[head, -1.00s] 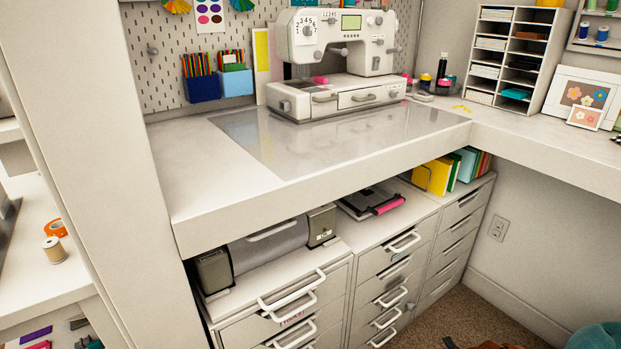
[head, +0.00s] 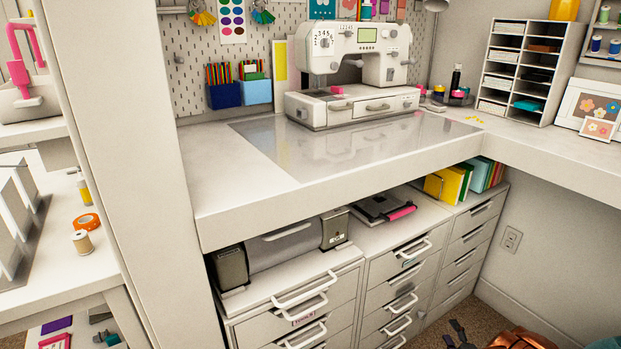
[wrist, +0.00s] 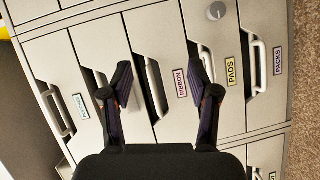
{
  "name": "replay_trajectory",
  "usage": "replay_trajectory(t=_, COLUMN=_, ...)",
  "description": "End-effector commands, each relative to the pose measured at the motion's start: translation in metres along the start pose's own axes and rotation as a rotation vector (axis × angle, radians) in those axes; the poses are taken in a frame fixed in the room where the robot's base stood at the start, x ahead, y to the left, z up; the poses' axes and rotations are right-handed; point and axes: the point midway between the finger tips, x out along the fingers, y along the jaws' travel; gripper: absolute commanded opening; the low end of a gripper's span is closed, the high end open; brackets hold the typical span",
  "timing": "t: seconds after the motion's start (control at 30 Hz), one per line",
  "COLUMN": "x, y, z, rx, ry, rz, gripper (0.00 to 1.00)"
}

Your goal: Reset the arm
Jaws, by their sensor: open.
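My gripper (wrist: 160,92) shows in the wrist view with its two dark fingers apart and nothing between them. It faces a bank of white drawers, in front of the drawer labelled RIBBON (wrist: 180,84); I cannot tell how far off it is. The drawer labelled PADS (wrist: 231,72) and the drawer labelled PACKS (wrist: 278,62) lie to the right, and another labelled drawer (wrist: 81,107) to the left.
A white desk (head: 240,190) with a sewing machine (head: 355,65) overhangs the drawer units (head: 400,275). A white upright panel (head: 140,170) stands at the left, beside shelves with an orange tape roll (head: 87,222). Carpet (head: 470,325) shows at the lower right.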

Motion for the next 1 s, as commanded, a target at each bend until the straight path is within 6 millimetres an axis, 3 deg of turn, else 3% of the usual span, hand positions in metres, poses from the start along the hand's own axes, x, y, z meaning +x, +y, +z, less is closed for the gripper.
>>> replay_trajectory(t=0.2, x=0.043, y=0.039, z=-0.018, rx=0.113, ry=-0.039, rz=-0.082, gripper=0.60)
replay_trajectory(t=0.47, x=0.075, y=0.081, z=-0.047, rx=0.250, ry=-0.090, rz=-0.191, gripper=0.60)
replay_trajectory(t=0.73, x=0.087, y=0.122, z=-0.086, rx=0.387, ry=-0.151, rz=-0.316, gripper=0.60)
replay_trajectory(t=1.0, x=0.076, y=0.159, z=-0.131, rx=0.513, ry=-0.225, rz=-0.452, gripper=0.60)
